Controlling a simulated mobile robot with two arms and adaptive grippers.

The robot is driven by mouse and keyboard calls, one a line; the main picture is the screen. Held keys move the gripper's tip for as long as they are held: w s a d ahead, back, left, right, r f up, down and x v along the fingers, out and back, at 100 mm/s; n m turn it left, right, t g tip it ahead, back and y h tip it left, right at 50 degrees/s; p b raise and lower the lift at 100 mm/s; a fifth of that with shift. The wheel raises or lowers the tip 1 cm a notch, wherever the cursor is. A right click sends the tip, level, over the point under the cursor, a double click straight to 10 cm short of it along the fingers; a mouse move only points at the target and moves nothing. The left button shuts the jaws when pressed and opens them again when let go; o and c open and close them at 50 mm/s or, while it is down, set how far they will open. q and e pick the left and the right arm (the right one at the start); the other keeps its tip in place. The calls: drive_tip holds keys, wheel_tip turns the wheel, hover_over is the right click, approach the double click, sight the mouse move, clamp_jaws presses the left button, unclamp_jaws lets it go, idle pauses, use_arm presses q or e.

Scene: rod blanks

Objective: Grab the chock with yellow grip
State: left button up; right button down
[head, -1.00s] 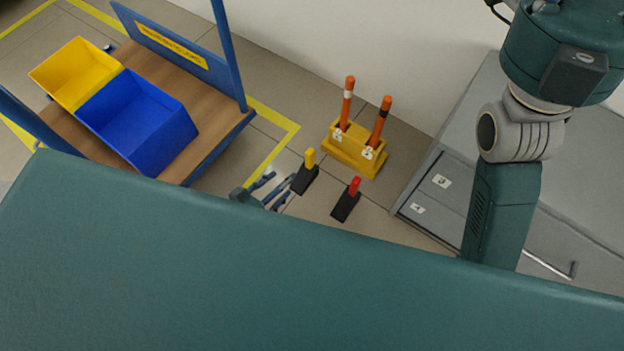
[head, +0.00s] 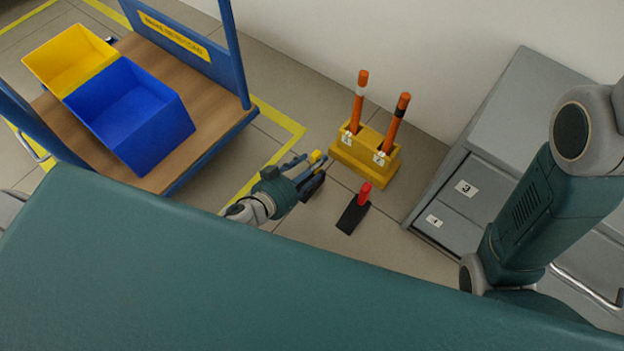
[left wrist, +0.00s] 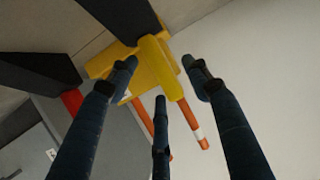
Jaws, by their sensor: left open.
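The chock with the yellow grip (head: 317,156) stands on the floor in the head view, its black body partly hidden by my left gripper (head: 306,170). In the left wrist view its black body (left wrist: 118,22) is at the top and its yellow grip (left wrist: 154,58) points in between my fingers. My left gripper (left wrist: 160,78) is open, its fingers spread about the end of the grip; I cannot tell whether any touches it. A similar black chock with a red grip (head: 364,194) stands to the right. My right gripper is out of view.
A yellow holder (head: 345,154) with two orange rods stands just behind the chocks. A grey cabinet (head: 490,150) is at the right. A cart (head: 190,165) with a yellow bin (head: 60,88) and a blue bin (head: 172,140) is at the left.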

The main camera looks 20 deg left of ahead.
use_arm(q)
drive_tip(key=shift+x, duration=0.8)
clamp_jaws()
